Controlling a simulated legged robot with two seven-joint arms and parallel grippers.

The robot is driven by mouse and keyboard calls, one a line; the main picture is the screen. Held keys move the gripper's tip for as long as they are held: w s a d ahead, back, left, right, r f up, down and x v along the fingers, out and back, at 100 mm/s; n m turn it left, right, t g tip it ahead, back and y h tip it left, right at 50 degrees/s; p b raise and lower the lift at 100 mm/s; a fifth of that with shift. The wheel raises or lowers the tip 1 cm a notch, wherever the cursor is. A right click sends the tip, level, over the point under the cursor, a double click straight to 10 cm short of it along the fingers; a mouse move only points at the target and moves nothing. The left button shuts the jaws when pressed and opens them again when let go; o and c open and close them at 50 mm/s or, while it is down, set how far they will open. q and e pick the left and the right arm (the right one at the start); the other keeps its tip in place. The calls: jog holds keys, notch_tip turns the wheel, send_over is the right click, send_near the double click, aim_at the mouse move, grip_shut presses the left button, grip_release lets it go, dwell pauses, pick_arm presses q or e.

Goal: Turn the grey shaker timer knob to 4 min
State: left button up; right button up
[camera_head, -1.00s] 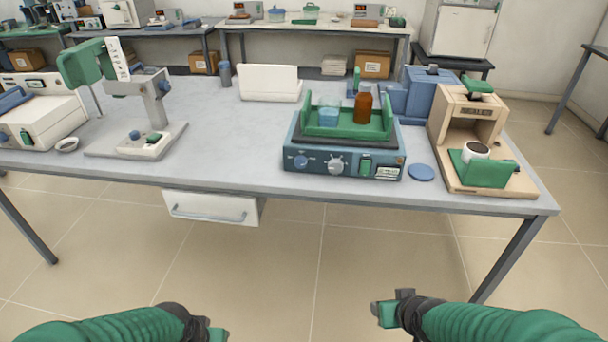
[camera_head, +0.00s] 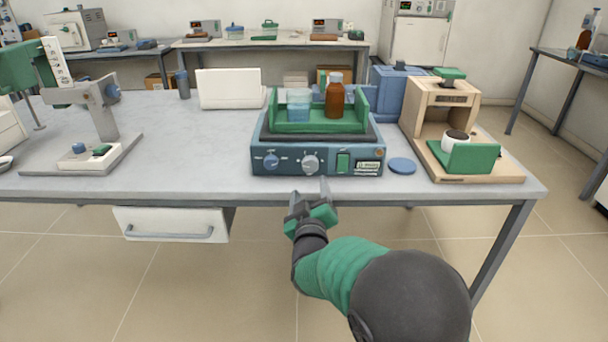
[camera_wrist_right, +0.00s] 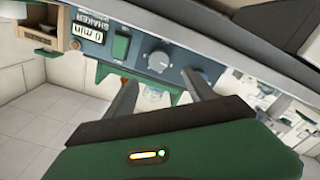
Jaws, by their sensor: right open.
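The blue shaker (camera_head: 318,160) stands near the front edge of the bench. In the right wrist view the grey knob (camera_wrist_right: 158,61) appears beyond the gap between the two fingers (camera_wrist_right: 160,78). My left gripper is out of view.
The shaker's green tray (camera_head: 285,127) holds a blue beaker (camera_head: 299,104) and a brown bottle (camera_head: 335,98). A blue disc (camera_head: 402,166) and a wooden machine with a cup (camera_head: 455,142) stand to the right. A drawer (camera_head: 172,224) hangs below the bench, left of my gripper.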

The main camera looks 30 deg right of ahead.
aim_at(309, 167)
jog(key=b+x, duration=0.2)
jog(key=x, duration=0.7)
jog(key=shift+w+d+f, duration=0.15)
jog(key=shift+w, duration=0.1)
jog(key=shift+w+d+b, duration=0.25)
jog(key=shift+w+b, duration=0.05)
jog(key=shift+w, duration=0.05)
jog(key=c, duration=1.4)
